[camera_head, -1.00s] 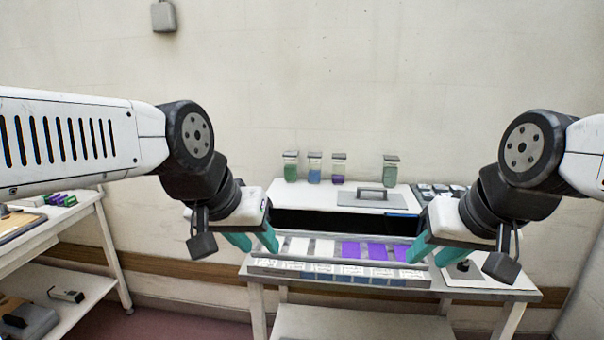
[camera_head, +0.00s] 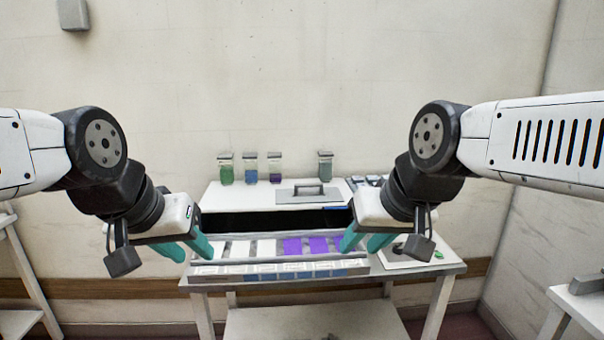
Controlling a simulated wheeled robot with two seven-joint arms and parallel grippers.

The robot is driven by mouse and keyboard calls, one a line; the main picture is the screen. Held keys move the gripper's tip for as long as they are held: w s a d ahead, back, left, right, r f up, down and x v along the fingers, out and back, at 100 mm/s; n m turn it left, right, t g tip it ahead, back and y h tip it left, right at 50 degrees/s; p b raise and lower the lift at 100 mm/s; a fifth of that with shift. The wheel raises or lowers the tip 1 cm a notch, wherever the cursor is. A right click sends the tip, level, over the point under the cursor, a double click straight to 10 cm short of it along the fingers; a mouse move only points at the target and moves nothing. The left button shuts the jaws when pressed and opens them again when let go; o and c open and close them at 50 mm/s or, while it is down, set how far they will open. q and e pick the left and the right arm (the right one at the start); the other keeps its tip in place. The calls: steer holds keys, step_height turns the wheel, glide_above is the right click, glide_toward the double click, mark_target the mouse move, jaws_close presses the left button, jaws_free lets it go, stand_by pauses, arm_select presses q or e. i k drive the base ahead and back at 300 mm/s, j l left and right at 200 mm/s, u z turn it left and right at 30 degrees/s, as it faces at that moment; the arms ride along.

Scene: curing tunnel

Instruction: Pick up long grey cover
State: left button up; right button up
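A long grey strip (camera_head: 275,236) runs along the back of a grey tray frame (camera_head: 280,280) on the table. A flat grey plate with a raised handle (camera_head: 308,195) lies on top of the white housing behind. I cannot tell for certain which of these is the long grey cover. My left gripper (camera_head: 188,246) is at the tray's left end, its teal fingers apart, with nothing seen between them. My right gripper (camera_head: 362,242) is at the tray's right end, also with fingers apart and empty. Whether any finger touches the tray is unclear.
The tray shows white and purple panels (camera_head: 292,246). Several lidded jars (camera_head: 250,168) stand on the white housing (camera_head: 235,197), which has a dark opening. A white plate with a dark item (camera_head: 398,254) lies at the table's right. Other benches stand at both edges.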

mark_target(301, 194)
steer(key=i, duration=1)
